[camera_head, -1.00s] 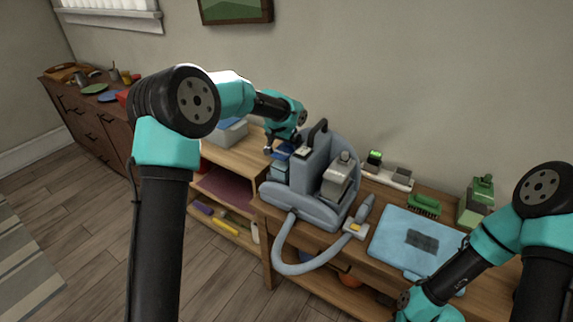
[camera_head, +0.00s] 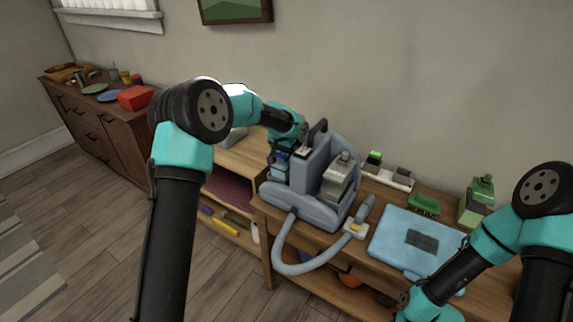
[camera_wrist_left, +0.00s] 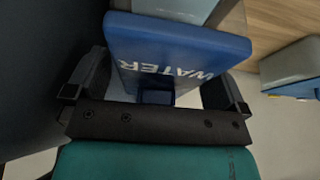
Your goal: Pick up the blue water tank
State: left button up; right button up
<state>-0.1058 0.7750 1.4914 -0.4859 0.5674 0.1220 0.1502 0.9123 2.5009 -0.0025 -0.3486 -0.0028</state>
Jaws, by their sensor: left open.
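The blue water tank (camera_wrist_left: 175,55), with white "WATER" lettering, sits on the left side of the grey cleaning machine (camera_head: 315,185) on the wooden bench. In the head view only a small part of the tank (camera_head: 280,158) shows below my left gripper (camera_head: 279,150). In the left wrist view my left gripper (camera_wrist_left: 155,95) is open, with one finger on each side of the tank. Whether the fingers touch it cannot be told. My right gripper (camera_head: 402,302) is low at the right, near the bench's front edge; its fingers are not clear.
A grey hose (camera_head: 290,265) loops off the bench front. A dark dresser (camera_head: 100,130) with a red box (camera_head: 135,97) stands at the left.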

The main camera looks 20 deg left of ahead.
pick_arm(q)
jog(key=shift+c, duration=0.5)
jog(key=c, duration=1.6)
jog(key=shift+r, duration=0.1)
notch_tip(320, 180, up, 28)
